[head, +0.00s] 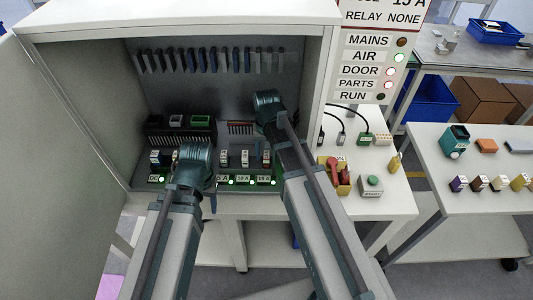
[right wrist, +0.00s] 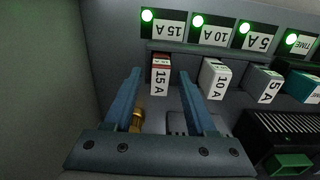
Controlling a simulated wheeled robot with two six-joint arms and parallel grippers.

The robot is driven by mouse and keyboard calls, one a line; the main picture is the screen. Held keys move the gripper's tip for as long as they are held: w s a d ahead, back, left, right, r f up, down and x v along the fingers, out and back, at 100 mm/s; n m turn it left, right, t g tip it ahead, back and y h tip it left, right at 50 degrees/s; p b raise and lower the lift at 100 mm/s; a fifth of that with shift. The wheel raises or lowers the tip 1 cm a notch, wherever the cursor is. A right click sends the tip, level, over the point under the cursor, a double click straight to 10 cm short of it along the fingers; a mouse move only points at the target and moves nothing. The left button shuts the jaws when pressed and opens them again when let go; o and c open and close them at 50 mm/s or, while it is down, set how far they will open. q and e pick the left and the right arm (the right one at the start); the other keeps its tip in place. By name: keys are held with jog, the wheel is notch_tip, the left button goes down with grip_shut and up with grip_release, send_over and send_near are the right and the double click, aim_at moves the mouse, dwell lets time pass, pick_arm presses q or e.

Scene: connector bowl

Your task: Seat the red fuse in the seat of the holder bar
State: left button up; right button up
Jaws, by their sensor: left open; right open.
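The red fuse (right wrist: 160,74), marked 15 A with a red end and white face, stands at the end of the fuse row in the right wrist view. In the head view it is at the right of the row (head: 266,158). My right gripper (right wrist: 162,80) is open, its two fingers on either side of the fuse, with gaps visible; whether they reach down to it I cannot tell. In the head view my right gripper (head: 268,103) is inside the cabinet. The holder bar (right wrist: 185,48) runs along the row; the fuse's seating depth is unclear. My left gripper (head: 195,172) is open at the cabinet front.
Green lamps are lit by the labels. A brass part (right wrist: 137,119) lies near one finger. The cabinet wall (right wrist: 45,80) is close by.

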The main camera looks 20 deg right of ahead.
aim_at(267, 155)
notch_tip(267, 155, up, 11)
jog(key=p, duration=1)
jog(key=s+a+n+h, duration=0.1)
jog(key=s+a+n, duration=0.6)
jog(key=s+a, duration=0.3)
jog(key=s, duration=0.4)
jog(key=shift+s+a, duration=0.15)
jog(key=shift+a, duration=0.1)
jog(key=shift+f+b, duration=0.55)
jog(key=shift+f, duration=0.05)
